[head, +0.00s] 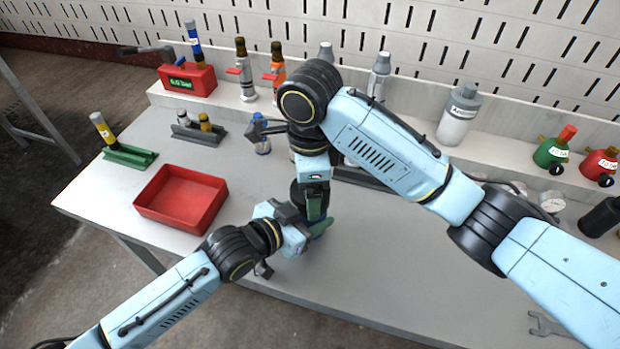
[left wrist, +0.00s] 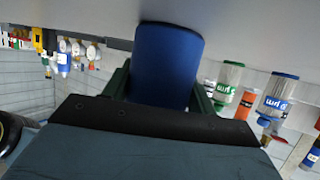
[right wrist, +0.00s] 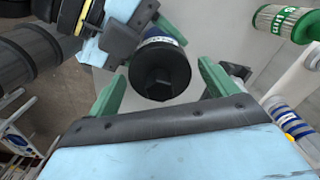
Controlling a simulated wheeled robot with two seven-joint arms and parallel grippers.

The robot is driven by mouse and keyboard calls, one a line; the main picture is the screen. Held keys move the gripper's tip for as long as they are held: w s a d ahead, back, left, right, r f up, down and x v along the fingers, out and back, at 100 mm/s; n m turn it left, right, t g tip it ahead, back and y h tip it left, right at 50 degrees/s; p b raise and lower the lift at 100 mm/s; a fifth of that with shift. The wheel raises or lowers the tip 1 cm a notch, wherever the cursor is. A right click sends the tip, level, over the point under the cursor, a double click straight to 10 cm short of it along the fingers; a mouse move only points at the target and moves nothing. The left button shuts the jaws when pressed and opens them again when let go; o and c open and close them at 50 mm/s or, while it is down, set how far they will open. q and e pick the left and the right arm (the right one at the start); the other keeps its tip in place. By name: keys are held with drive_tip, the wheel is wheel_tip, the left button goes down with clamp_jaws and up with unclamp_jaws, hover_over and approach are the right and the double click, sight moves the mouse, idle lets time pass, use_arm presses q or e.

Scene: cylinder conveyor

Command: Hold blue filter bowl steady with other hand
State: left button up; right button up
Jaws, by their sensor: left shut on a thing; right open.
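The blue filter bowl (left wrist: 168,62) sits between the green fingers of my left gripper (left wrist: 163,84), which is shut on it. In the right wrist view, a black round cap with a hexagonal top (right wrist: 160,72) faces the camera, with a little blue and white behind it. The open green fingers of my right gripper (right wrist: 163,75) stand either side of this cap, with gaps. In the head view, my left gripper (head: 316,229) and right gripper (head: 313,203) meet above the table, the right one above; they hide most of the bowl.
A red tray (head: 150,212) lies at the table's left, with a green stand (head: 128,156) beyond it. Bottles and a red box (head: 188,80) line the back ledge. A wrench (head: 548,325) lies at front right. The front middle of the table (head: 390,280) is clear.

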drive_tip(key=shift+f, duration=0.8)
drive_tip(key=c, duration=1.1)
drive_tip(key=n, duration=0.4)
drive_tip(key=shift+n, duration=1)
drive_tip(key=n, duration=0.6)
